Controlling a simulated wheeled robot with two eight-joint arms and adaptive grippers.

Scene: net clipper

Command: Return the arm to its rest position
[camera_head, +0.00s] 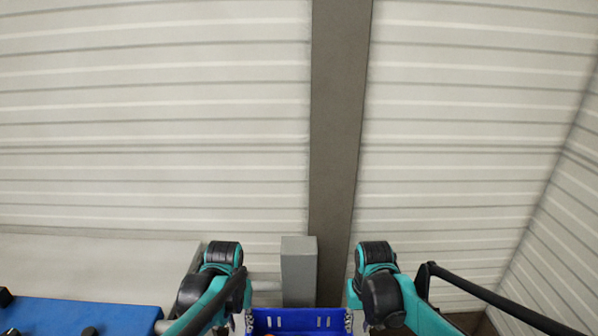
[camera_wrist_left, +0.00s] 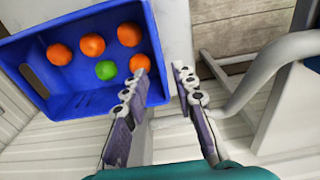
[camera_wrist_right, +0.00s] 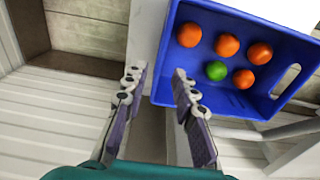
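My left gripper (camera_wrist_left: 160,105) is open and empty in the left wrist view, its two fingers apart near the side of a blue crate (camera_wrist_left: 85,108). My right gripper (camera_wrist_right: 158,105) is open and empty in the right wrist view, beside the opposite side of the same crate (camera_wrist_right: 255,105). In the head view, both teal and black arms of mine come up from the bottom edge. Only part of the blue crate (camera_head: 298,320) shows between them there. The fingertips are mostly cut off or hidden in the head view.
The crate holds several orange fruits (camera_wrist_left: 92,44) and one green fruit (camera_wrist_left: 106,70). A grey box-like post (camera_head: 299,270) stands behind the crate. A blue surface (camera_head: 80,318) with dark items lies at the lower left. A ribbed white wall (camera_head: 150,130) with a dark pillar (camera_head: 338,130) stands behind.

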